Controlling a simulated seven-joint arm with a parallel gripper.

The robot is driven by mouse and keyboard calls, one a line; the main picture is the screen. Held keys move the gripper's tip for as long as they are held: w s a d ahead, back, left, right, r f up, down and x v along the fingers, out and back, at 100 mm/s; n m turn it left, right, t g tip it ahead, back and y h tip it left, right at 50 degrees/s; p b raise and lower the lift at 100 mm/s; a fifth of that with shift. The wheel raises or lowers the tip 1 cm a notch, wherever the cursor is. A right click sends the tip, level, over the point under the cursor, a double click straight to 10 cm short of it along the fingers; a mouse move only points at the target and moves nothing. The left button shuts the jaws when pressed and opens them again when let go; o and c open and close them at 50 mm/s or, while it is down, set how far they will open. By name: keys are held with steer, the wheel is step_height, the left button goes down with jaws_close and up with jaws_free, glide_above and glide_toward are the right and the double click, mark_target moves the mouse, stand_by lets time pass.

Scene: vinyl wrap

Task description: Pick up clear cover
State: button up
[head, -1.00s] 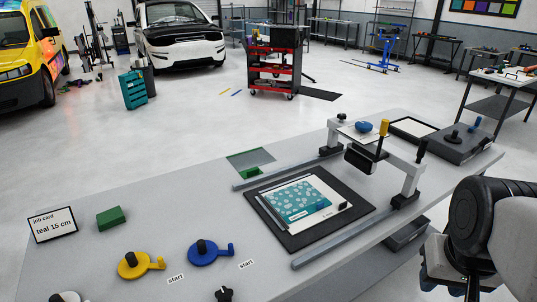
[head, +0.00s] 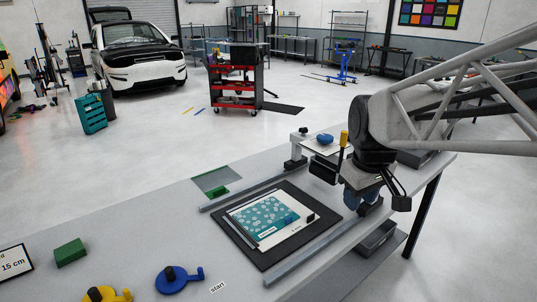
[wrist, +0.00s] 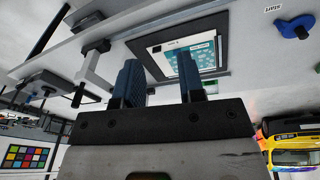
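A see-through panel with a green edge (head: 212,178) lies at the back edge of the bench, with a green block at its front; it looks like the clear cover. My gripper (head: 386,197) is at the right end of the bench, in front of the gantry and well to the right of the panel. In the wrist view my gripper (wrist: 160,78) has its two blue-grey fingers apart with nothing between them.
A black board (head: 266,255) holds a white frame with a teal patterned sheet (head: 262,215). Rails run on both sides, and a gantry with a yellow-topped knob (head: 344,138) stands at the right. Blue (head: 178,280) and yellow knobs and a green block (head: 70,252) are at the front left.

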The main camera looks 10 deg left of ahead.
steer(key=w+a+f+n, duration=0.2)
steer(key=w+a+n, duration=0.1)
steer(key=w+a, duration=0.4)
steer(key=w+a+f+n+g, duration=0.1)
steer(key=w+a+n, duration=0.35)
steer(key=w, duration=0.45)
steer(key=w+a+f+n, duration=0.25)
steer(key=w+a, duration=0.35)
steer(key=w, duration=0.3)
steer(key=w+a+f+n, duration=0.5)
steer(key=w+a+f, duration=0.2)
steer(key=a, duration=0.5)
steer(key=w+a+f+n+g, duration=0.1)
steer(key=w+a+f+n, duration=0.4)
steer(key=a, duration=0.8)
step_height(320, 180, down, 4)
steer(key=shift+w+f, duration=0.2)
steer(key=shift+w, duration=1.05)
steer(key=shift+f, duration=1.3)
steer(key=shift+w+a+f, duration=0.1)
steer(key=shift+a+f, duration=0.05)
steer(key=shift+f, duration=1.15)
steer(key=shift+w+a+f, duration=0.1)
steer(key=shift+f, duration=1.2)
